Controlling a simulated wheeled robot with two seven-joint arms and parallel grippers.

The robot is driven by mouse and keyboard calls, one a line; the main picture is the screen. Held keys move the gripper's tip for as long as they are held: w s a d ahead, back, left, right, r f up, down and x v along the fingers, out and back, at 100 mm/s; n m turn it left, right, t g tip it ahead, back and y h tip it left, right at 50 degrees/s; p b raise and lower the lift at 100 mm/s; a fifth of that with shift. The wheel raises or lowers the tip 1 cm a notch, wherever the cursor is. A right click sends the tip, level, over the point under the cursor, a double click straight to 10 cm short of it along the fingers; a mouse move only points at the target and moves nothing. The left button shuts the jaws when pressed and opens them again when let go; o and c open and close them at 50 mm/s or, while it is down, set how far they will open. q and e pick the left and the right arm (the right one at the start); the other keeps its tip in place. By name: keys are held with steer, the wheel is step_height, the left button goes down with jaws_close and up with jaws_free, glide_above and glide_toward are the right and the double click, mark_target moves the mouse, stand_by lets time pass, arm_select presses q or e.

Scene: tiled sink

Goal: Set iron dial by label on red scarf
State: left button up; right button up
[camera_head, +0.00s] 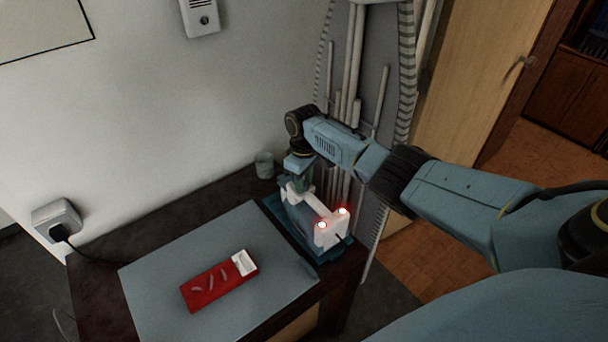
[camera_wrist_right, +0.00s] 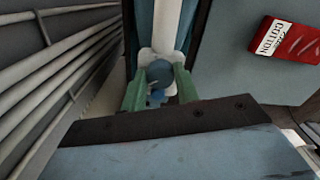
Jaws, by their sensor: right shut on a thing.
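The red scarf (camera_head: 205,287) lies folded on the grey-blue mat, with a white label (camera_head: 244,262) at its right end. In the right wrist view the scarf (camera_wrist_right: 304,43) is partly cut off, and its label (camera_wrist_right: 272,38) reads "COTTON". The iron (camera_head: 326,234), white and blue with two red lights lit, rests on a dark blue base to the right of the mat. My right gripper (camera_head: 301,184) is over the iron's far end. Its green fingers (camera_wrist_right: 160,88) are shut on the round blue dial (camera_wrist_right: 160,72). The dial's marks cannot be read. My left gripper is not in view.
The grey-blue mat (camera_head: 160,270) covers much of the dark table (camera_head: 115,235). A small cup (camera_head: 264,165) stands at the back. A wall socket (camera_head: 57,218) with a plugged cord is at left. Pipes (camera_head: 354,70) rise close behind the iron. The mat around the scarf is clear.

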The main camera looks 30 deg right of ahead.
steer(key=shift+m, duration=0.3)
steer(key=o, duration=1)
steer(key=shift+r+p, duration=1.1)
steer(key=shift+r, duration=5.6)
